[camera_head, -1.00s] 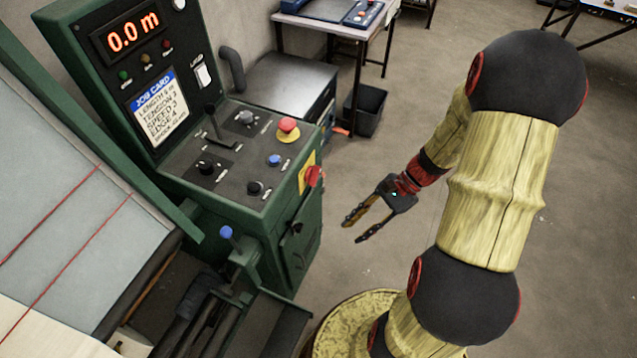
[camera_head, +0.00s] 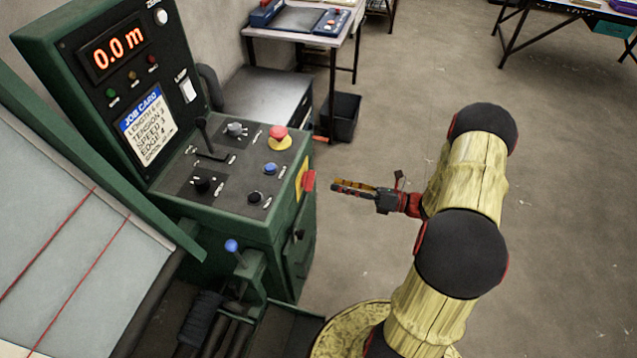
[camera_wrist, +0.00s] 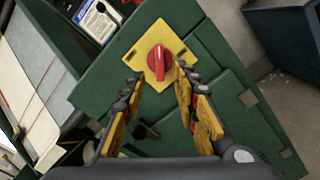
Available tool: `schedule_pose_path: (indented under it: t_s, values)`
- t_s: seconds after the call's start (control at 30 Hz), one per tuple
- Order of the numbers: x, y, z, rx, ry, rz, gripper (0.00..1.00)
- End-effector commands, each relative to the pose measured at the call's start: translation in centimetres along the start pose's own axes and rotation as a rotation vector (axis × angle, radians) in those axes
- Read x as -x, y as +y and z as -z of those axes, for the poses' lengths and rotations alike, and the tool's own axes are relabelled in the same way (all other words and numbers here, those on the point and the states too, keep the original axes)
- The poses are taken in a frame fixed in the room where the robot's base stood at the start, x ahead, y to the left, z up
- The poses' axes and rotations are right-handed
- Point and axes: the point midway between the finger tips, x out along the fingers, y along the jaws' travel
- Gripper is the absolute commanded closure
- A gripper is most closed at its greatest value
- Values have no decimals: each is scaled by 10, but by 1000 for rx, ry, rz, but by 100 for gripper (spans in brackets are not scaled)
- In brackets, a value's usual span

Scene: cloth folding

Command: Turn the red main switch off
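The red main switch (camera_wrist: 160,60) is a rotary knob on a yellow plate (camera_wrist: 183,47) on the side of the green machine cabinet. In the head view the switch (camera_head: 309,180) shows edge-on at the cabinet's right side. In the wrist view its grip ridge stands nearly upright in the picture. My gripper (camera_head: 335,187) points at the switch from the right, with a small gap left between them. In the wrist view my gripper (camera_wrist: 152,82) is open, its two fingers to either side of the knob's line and not seen touching it.
The green console (camera_head: 225,215) carries a red mushroom button (camera_head: 278,134), a blue button (camera_head: 270,168), black knobs and a lever. A display (camera_head: 110,47) reads 0.0 m. A black bin (camera_head: 343,116) stands behind. The floor right of the cabinet is clear.

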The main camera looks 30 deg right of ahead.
Motion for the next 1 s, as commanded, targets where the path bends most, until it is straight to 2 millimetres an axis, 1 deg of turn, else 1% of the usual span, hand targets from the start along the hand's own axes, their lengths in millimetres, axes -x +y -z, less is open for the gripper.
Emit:
schedule_pose_path:
  t_s: [0.3,0.5,0.63,0.87,1.0]
  values:
    - [-48,0,3,2,4,-3,70]
    - [-68,0,2,2,4,-1,70]
    - [-72,0,2,2,3,0,70]
    - [-72,0,1,3,3,0,70]
    - [-72,0,1,3,3,0,78]
